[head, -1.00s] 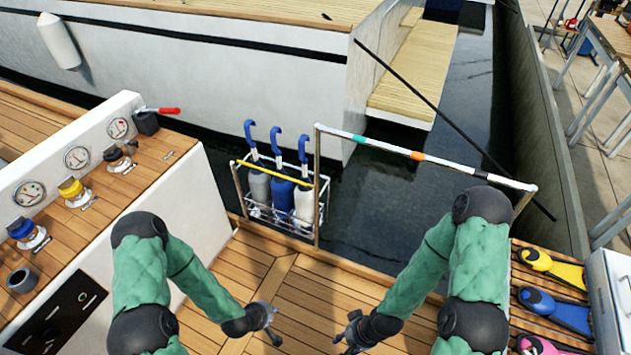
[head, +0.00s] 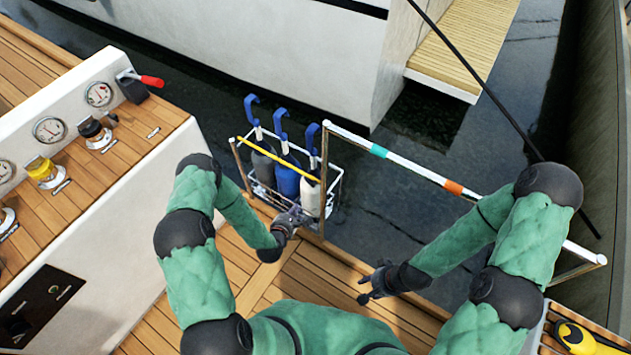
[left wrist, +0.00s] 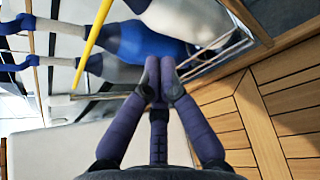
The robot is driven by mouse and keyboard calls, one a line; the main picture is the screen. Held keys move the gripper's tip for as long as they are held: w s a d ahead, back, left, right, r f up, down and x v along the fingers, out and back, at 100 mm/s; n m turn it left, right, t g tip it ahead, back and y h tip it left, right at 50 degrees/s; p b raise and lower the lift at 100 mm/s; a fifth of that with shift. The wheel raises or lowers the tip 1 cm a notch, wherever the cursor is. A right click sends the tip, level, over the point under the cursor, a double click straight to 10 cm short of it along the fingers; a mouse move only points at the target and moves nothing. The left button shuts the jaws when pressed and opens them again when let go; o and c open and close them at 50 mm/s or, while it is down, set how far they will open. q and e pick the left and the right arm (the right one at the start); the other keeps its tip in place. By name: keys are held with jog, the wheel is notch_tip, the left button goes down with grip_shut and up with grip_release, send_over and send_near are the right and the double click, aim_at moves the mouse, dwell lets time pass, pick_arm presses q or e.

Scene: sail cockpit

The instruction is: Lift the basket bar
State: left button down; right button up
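The basket (head: 262,192) is a wire rack at the deck edge. A yellow bar (head: 278,158) slants across its top front, between upright posts. The bar also shows in the left wrist view (left wrist: 93,43), to the left of my fingertips. Blue-handled bottles, grey, blue (head: 287,180) and white (head: 309,198), stand inside. My left gripper (head: 294,217) is low in front of the basket's right part, below the bar. In the left wrist view its fingertips (left wrist: 160,72) are nearly together, with nothing visibly held. My right gripper (head: 374,282) is open and empty over the deck, to the right.
A white rail (head: 415,170) with teal and orange bands runs right from a post beside the basket. A console (head: 60,190) with gauges and knobs stands at left. Dark water lies beyond the deck edge. A yellow item (head: 585,340) lies at lower right.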

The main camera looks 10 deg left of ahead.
dwell(0.3)
pick_arm(q)
jog(key=a+b+x, duration=0.1)
jog(key=b+x, duration=0.3)
jog(key=x, duration=0.6)
jog(key=d+r, duration=0.1)
jog(key=d+r+b, duration=0.1)
jog(key=d+r, duration=0.1)
jog(key=shift+w+r, duration=0.15)
jog(key=shift+r, duration=0.2)
jog(key=shift+r, duration=0.15)
